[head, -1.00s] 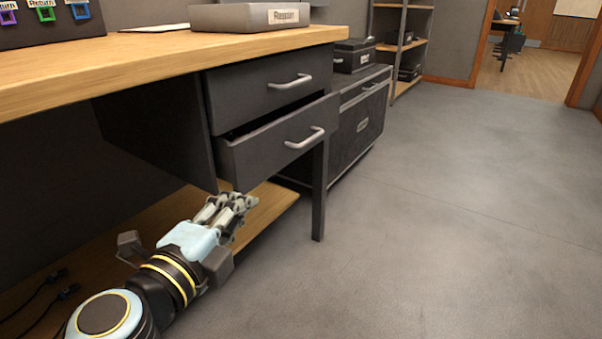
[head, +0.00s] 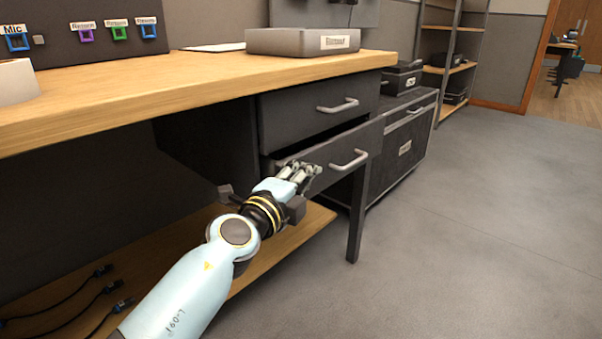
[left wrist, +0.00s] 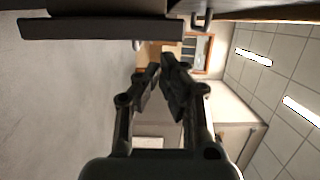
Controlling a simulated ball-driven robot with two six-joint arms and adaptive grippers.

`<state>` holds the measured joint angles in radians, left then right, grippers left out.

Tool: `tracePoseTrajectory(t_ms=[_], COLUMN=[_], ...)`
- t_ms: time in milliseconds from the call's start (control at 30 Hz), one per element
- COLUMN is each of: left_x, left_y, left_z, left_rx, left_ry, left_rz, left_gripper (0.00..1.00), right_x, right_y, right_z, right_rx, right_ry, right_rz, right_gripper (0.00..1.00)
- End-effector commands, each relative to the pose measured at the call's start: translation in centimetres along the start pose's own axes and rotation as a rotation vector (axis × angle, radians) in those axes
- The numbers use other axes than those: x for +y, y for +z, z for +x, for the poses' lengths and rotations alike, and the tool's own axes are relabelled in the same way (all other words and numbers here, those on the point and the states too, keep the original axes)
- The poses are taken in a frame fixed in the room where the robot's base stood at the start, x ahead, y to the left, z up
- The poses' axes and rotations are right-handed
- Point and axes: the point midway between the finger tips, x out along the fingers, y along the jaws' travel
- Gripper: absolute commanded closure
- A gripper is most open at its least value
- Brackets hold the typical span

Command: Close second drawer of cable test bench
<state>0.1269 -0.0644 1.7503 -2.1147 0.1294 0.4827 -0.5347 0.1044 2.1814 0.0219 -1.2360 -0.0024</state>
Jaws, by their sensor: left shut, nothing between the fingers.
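The bench (head: 200,85) has a wooden top with two dark drawers under its right end. The second drawer (head: 336,150), the lower one, stands partly pulled out, with a dark gap above its front and a silver bar handle (head: 349,160). The upper drawer (head: 300,108) looks shut. My left gripper (head: 312,172) is shut and empty, its fingertips at the left part of the second drawer's front; I cannot tell whether they touch it. In the left wrist view the fingers (left wrist: 158,75) are together, with dark panels above them. My right gripper is not in view.
A dark bench leg (head: 357,215) stands just right of my gripper. A lower wooden shelf (head: 290,245) holds several black cables (head: 75,300). A dark case (head: 408,150) stands beyond the drawers. The grey floor at right is clear.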

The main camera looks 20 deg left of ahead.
Motion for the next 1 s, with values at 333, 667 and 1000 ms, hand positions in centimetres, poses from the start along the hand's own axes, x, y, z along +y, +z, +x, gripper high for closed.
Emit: tracePoseTrajectory(t_ms=[333,667,1000], left_x=[0.0,0.0,0.0], left_y=[1.0,3.5,5.6], left_z=[0.2,0.9,1.4], left_rx=[0.000,0.003,-0.001], left_ry=[0.000,-0.001,-0.001], left_rz=[0.000,0.005,0.000], left_gripper=[1.00,1.00,1.00], right_x=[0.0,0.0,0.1], right_y=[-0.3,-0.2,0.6], right_z=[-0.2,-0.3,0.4], right_rx=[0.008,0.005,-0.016], right_ry=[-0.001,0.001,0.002], right_rz=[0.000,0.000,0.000], right_gripper=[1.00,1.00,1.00])
